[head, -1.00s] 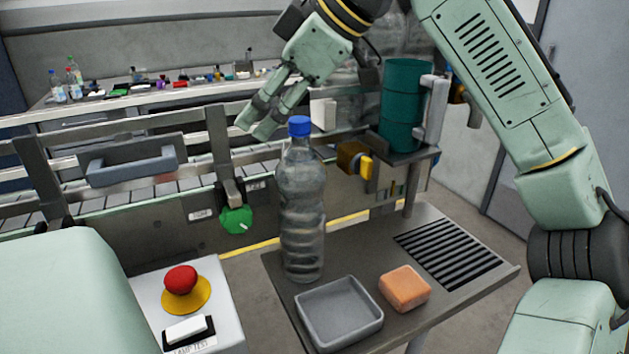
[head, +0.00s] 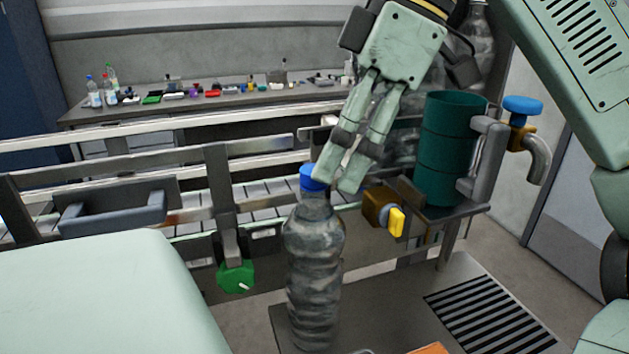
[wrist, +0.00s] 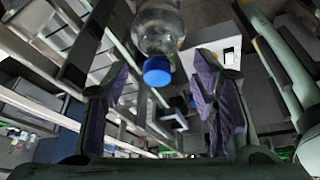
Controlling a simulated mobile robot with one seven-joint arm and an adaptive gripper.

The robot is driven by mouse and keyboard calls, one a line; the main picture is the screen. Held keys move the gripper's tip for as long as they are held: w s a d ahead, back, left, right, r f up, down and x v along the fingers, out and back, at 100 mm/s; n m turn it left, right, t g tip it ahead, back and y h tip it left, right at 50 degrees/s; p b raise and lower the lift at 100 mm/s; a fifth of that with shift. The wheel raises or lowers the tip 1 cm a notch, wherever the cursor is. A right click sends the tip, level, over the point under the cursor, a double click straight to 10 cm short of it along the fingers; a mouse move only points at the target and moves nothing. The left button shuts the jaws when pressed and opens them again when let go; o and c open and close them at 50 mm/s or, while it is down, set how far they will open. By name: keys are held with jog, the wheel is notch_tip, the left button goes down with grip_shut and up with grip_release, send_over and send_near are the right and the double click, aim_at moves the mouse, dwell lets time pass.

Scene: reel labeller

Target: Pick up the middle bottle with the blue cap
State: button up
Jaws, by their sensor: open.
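A clear ribbed bottle (head: 314,265) with a blue cap (head: 312,178) stands upright on the small grey table, close in front of me. My gripper (head: 338,180) points down at the cap, its fingertips overlapping the cap's right side in the head view. In the wrist view, the open fingers (wrist: 160,88) stand left and right with nothing held. The blue cap (wrist: 157,71) lies between them in the picture, near the fingertips, with the bottle body (wrist: 157,28) beyond. I cannot tell whether a finger touches it.
A teal cylinder (head: 447,150) and a yellow-handled valve (head: 396,221) stand right of the bottle. A conveyor rail (head: 100,172) with a green knob (head: 236,277) runs behind it. Small bottles (head: 94,92) stand on the far counter. A black grille (head: 490,315) is in the table's right side.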

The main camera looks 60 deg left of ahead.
aim_at(315, 182)
jog(key=x, duration=0.2)
jog(key=a+x, duration=0.1)
jog(key=x, duration=0.1)
jog(key=shift+s+p, duration=0.3)
jog(key=shift+s+f, duration=0.15)
jog(key=shift+f, duration=0.2)
grip_shut()
dwell(0.5)
